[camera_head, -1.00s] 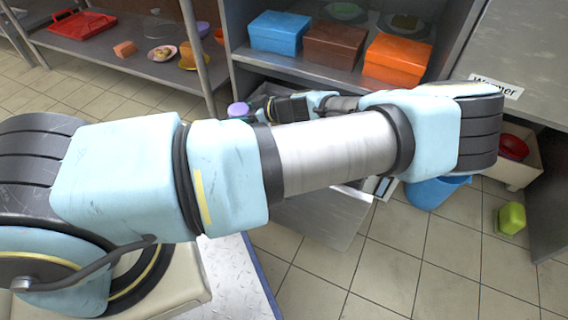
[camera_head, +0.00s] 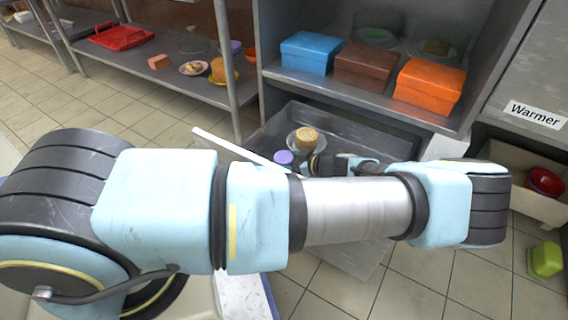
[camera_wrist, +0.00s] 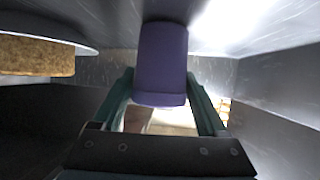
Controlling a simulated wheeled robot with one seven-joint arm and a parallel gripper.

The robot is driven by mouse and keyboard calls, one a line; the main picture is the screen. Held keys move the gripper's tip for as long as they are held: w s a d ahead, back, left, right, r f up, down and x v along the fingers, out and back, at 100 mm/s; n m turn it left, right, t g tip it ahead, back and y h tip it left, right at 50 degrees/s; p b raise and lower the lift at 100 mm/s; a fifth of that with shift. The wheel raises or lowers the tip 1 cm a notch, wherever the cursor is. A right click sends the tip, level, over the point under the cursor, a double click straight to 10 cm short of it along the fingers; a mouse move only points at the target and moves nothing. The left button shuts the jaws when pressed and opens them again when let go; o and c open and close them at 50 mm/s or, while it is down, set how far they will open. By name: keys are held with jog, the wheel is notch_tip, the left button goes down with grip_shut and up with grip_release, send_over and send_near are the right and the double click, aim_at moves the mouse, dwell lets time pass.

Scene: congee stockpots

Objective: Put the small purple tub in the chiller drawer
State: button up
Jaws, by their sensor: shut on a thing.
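The small purple tub (camera_head: 284,157) is near the left side of an open grey drawer (camera_head: 355,135), beside a plate with a round tan cake. It also shows upright in the wrist view (camera_wrist: 160,60), between the green fingers of my gripper (camera_wrist: 160,90). My gripper (camera_head: 308,165) is shut on the tub, partly hidden behind my arm in the head view. The tub appears within the drawer's outline; I cannot tell whether it touches the drawer floor. No label shows on the drawer.
The plated cake (camera_head: 306,138) is in the drawer close to the tub. Blue (camera_head: 310,53), brown (camera_head: 364,65) and orange (camera_head: 429,86) boxes stand on the shelf above. A shelf post (camera_head: 228,70) is at left. The drawer's right part looks clear.

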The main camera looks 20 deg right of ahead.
jog(key=shift+f, duration=0.1)
jog(key=shift+f, duration=0.15)
jog(key=o, duration=1.4)
jog(key=shift+o, duration=0.2)
jog(key=shift+r, duration=0.3)
jog(key=p+v, duration=0.2)
jog(key=v, duration=1)
jog(key=shift+f, duration=0.1)
